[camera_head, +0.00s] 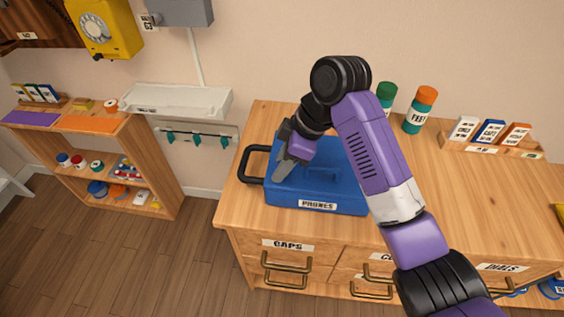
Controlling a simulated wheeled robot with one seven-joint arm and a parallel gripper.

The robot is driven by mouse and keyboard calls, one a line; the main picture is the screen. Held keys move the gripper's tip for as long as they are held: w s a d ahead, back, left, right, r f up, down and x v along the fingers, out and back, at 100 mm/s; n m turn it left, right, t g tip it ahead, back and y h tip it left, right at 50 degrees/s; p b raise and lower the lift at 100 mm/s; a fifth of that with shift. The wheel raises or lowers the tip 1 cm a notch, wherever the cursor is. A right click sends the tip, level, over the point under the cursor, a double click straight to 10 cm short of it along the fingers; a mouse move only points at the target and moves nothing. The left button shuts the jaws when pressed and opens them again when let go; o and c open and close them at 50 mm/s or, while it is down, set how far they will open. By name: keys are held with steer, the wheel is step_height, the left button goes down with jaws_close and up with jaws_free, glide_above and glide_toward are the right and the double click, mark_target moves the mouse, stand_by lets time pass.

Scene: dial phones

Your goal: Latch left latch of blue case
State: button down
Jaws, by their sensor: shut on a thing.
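The blue case (338,188), with a "PHONES" label on its front, lies with its lid down on the wooden counter. My gripper (281,172) reaches down onto the left part of the case, fingers pointing down. It is shut on what appears to be the left latch, which the fingers hide, so its position cannot be told. My wrist and arm cover the back and right of the case.
A black handle (252,165) stands at the case's left. A green-capped bottle (387,95) and an orange-capped bottle (421,110) stand behind on the counter. A rack of small boxes (490,138) is at right. The counter (450,185) right of my arm is clear.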

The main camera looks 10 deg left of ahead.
steer(key=shift+r+m+p, duration=0.1)
steer(key=shift+m+p, duration=0.2)
steer(key=shift+p, duration=0.25)
steer(key=shift+s+r+p, duration=0.1)
steer(key=shift+p, duration=0.25)
steer(key=m+p, duration=0.1)
steer(key=p, duration=0.1)
steer(key=m+t+p, duration=0.1)
steer(key=m+p, duration=0.1)
steer(key=shift+s+r+m+h, duration=0.1)
steer(key=shift+s+m+h, duration=0.05)
steer(key=shift+m+h, duration=0.15)
steer(key=m+t+p, duration=0.1)
steer(key=m+p, duration=0.1)
steer(key=p, duration=0.1)
steer(key=m+t+h+p, duration=0.1)
steer(key=m+p, duration=0.2)
steer(key=shift+a, duration=0.15)
steer(key=m+p, duration=0.2)
steer(key=m+t+h+p, duration=0.1)
steer(key=m+p, duration=0.1)
steer(key=shift+a+m+h, duration=0.1)
steer(key=shift+m+h, duration=0.2)
steer(key=shift+m, duration=0.1)
steer(key=shift+f+m+h+p, duration=0.15)
steer(key=shift+m+h+p, duration=0.2)
steer(key=shift+m, duration=0.6)
steer(key=shift+f+m+h+p, duration=0.1)
steer(key=shift+m+h+p, duration=0.25)
steer(key=shift+m, duration=0.6)
